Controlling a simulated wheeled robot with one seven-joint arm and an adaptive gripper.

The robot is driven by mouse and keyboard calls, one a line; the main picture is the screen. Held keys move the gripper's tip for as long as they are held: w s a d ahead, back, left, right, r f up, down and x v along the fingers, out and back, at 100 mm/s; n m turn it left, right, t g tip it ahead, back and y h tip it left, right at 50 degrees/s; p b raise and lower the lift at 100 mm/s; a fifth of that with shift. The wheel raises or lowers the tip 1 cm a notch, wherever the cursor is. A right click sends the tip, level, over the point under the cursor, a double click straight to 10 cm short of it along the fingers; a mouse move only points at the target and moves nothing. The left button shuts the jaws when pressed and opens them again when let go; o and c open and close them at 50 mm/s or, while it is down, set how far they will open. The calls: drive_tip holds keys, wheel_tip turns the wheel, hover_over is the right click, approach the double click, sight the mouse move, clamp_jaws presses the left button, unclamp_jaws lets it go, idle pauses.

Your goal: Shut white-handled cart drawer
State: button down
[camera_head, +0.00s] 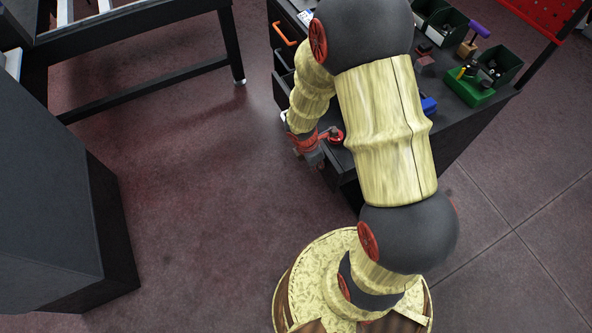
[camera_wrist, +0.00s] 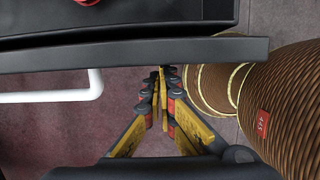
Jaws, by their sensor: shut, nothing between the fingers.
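The dark cart (camera_head: 455,140) stands right of centre in the head view, partly hidden behind my arm. Its white-handled drawer (camera_head: 345,165) is pulled out, and something red (camera_head: 336,135) lies in it. In the wrist view the drawer's dark front (camera_wrist: 150,54) crosses the upper part, with its white handle (camera_wrist: 60,97) at the left. My gripper (camera_wrist: 160,82) is shut and empty. Its fingertips are close to the outer side of the drawer front, to the right of the handle; I cannot tell whether they touch. In the head view my gripper (camera_head: 312,157) is beside the drawer.
A drawer with an orange handle (camera_head: 284,34) is higher on the cart. A green bin (camera_head: 470,90) and a purple-handled tool (camera_head: 478,30) stand on the cart top. A dark block (camera_head: 60,190) and a table frame (camera_head: 150,85) are at left. Floor between is clear.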

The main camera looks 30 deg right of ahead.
drive_tip(key=d+p, duration=0.7)
drive_tip(key=d, duration=1.4)
drive_tip(key=shift+w, duration=0.1)
drive_tip(key=shift+a, duration=0.2)
drive_tip(key=a, duration=0.2)
drive_tip(key=a+r+p, duration=0.1)
drive_tip(key=a, duration=0.1)
drive_tip(key=shift+r, duration=0.15)
drive_tip(key=p+v, duration=0.3)
drive_tip(key=v, duration=0.5)
drive_tip(key=shift+r, duration=0.3)
drive_tip(key=shift+a, duration=0.1)
